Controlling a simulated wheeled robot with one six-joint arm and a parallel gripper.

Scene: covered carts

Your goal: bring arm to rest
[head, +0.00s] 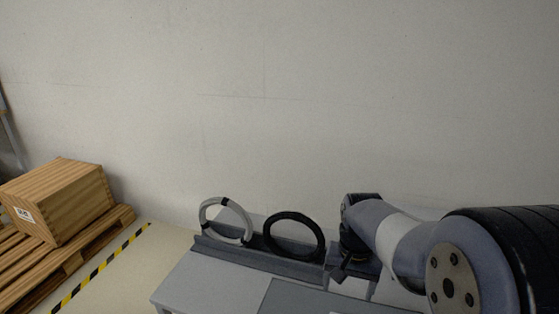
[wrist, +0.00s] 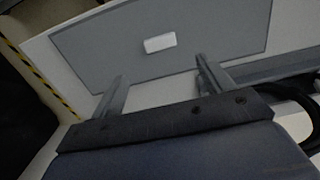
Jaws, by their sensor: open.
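My arm reaches in from the right of the head view, and my gripper (head: 343,272) hangs low over the right part of a light grey cart (head: 190,284). In the wrist view my gripper (wrist: 160,68) has its two fingers spread apart with nothing between them. Beyond the fingertips lies a grey panel (wrist: 98,50) with a small white block or label (wrist: 160,43) on it. The fingers appear apart from the white piece. The arm hides the right part of the cart in the head view.
A pale ring with dark bands (head: 245,215) and a black ring (head: 293,215) stand upright in a dark grey rack (head: 255,261) on the cart, left of my gripper. A wooden crate (head: 70,205) sits on a pallet (head: 88,244) at left. Striped floor tape (head: 100,267) runs beside it. A plain wall stands behind.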

